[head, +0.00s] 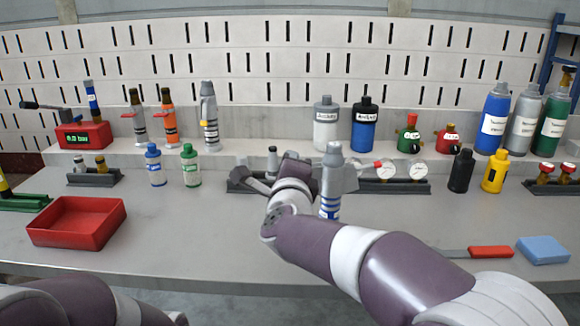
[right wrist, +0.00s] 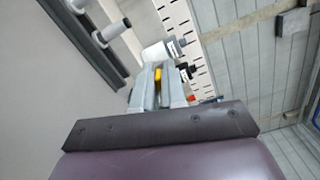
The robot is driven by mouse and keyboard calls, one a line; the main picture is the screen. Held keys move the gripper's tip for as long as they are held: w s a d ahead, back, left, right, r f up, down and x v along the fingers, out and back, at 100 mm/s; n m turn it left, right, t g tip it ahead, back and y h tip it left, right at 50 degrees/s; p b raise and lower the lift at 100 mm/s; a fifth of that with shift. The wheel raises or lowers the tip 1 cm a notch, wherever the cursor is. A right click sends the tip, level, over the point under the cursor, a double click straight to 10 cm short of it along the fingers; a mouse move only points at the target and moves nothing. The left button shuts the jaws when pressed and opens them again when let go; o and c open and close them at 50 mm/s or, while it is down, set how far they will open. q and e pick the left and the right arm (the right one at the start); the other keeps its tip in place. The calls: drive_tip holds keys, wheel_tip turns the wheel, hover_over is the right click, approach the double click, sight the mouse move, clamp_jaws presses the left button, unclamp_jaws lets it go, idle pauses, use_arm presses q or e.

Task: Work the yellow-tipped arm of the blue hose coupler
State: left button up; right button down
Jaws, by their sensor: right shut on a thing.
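A hose coupler with a grey top and blue bands (head: 329,206) stands upright near the middle of the bench in the head view. In the right wrist view the two grey fingers of my right gripper (right wrist: 163,88) point away from me, close together. A small yellow patch (right wrist: 184,74) shows beside the fingers; I cannot tell whether it is the tip of the coupler's arm. The arm itself is not clear in the head view. My left gripper is out of view.
A dark rack with gauges (head: 393,184) stands behind the coupler. Several bottles line the back, including a white one (head: 326,124). A red tray (head: 77,221) is at left; a red-handled tool (head: 490,252) and blue sponge (head: 543,250) are at right. The front middle-left bench is clear.

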drive_tip(key=c, duration=1.5)
unclamp_jaws()
drive_tip(key=shift+c, duration=0.2)
drive_tip(key=s+p, duration=0.2)
drive_tip(key=s, duration=1)
drive_tip(key=shift+s+d, duration=0.2)
drive_tip(key=shift+s, duration=0.15)
